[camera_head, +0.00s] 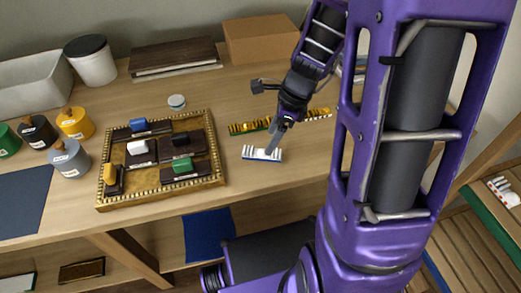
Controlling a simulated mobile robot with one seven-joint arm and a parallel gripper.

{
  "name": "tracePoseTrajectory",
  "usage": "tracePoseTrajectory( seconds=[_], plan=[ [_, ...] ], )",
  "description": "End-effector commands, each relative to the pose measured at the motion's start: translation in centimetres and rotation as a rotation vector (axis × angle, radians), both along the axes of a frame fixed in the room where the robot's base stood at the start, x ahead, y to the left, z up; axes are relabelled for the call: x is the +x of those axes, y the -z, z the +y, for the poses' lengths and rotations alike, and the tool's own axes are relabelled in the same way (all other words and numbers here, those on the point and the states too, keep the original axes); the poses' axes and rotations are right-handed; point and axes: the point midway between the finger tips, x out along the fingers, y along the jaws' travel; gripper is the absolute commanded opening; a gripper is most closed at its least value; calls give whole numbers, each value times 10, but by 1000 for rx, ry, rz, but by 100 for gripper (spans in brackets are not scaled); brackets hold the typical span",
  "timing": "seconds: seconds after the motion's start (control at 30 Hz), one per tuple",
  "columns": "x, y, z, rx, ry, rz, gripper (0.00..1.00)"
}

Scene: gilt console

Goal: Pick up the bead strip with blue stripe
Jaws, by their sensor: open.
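The bead strip with blue stripe (250,153) lies on the wooden table right of the gilt tray. It looks white on top with a blue edge along the front. My gripper (271,149) points down at the strip, its grey fingertip over the strip's middle and hiding a small part of it. The jaws are open. I see the fingers nearly edge-on, so I cannot tell whether they stand around the strip or touch it.
A gold strip with a green edge (249,127) and another gold strip (319,114) lie just behind. The gilt tray (104,207) with several coloured blocks stands left. A cardboard box (262,38) and dark boards (173,55) are at the back.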

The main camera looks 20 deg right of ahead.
Motion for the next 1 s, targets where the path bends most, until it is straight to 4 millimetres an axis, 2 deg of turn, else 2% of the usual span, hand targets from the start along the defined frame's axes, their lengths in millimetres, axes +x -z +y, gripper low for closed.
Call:
tracePoseTrajectory(
  seconds=[0.17, 0.47, 0.77, 0.87, 1.0],
  plan=[
    [1, 11, 3, -1, 0, 0, 78],
    [8, 50, 17, -1, 0, 1, 78],
    [9, 54, 19, -1, 0, 0, 78],
    [9, 54, 18, -1, 0, 0, 63],
    [10, 54, 18, -2, 1, -1, 38]
  ],
)
